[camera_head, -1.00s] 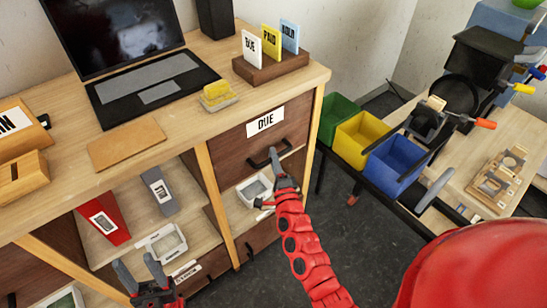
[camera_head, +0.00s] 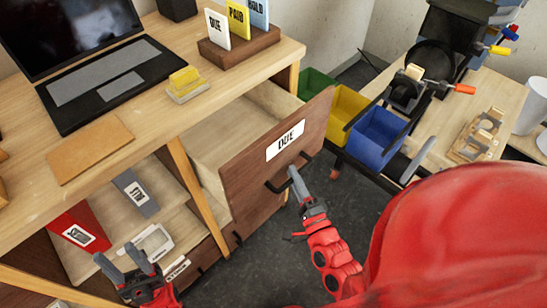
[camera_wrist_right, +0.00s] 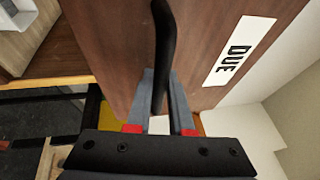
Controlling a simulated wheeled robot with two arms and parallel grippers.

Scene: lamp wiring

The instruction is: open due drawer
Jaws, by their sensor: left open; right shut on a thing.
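The DUE drawer (camera_head: 262,165) stands pulled well out of the desk, with its pale interior showing. Its brown front carries a white DUE label (camera_head: 286,140) and a black bar handle (camera_head: 276,187). My right gripper (camera_head: 294,178) is shut on the handle. In the right wrist view the two grey fingers (camera_wrist_right: 162,100) close around the black handle (camera_wrist_right: 163,45), beside the DUE label (camera_wrist_right: 240,51). My left gripper (camera_head: 122,268) is open and empty at the lower left, in front of the lower shelf.
The desk top (camera_head: 150,120) holds a laptop (camera_head: 100,80), a sponge on a dish (camera_head: 186,84) and a card holder (camera_head: 238,46). Yellow (camera_head: 348,108) and blue (camera_head: 375,135) bins stand right of the drawer. Binders and a white tray (camera_head: 150,243) sit on the lower shelves.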

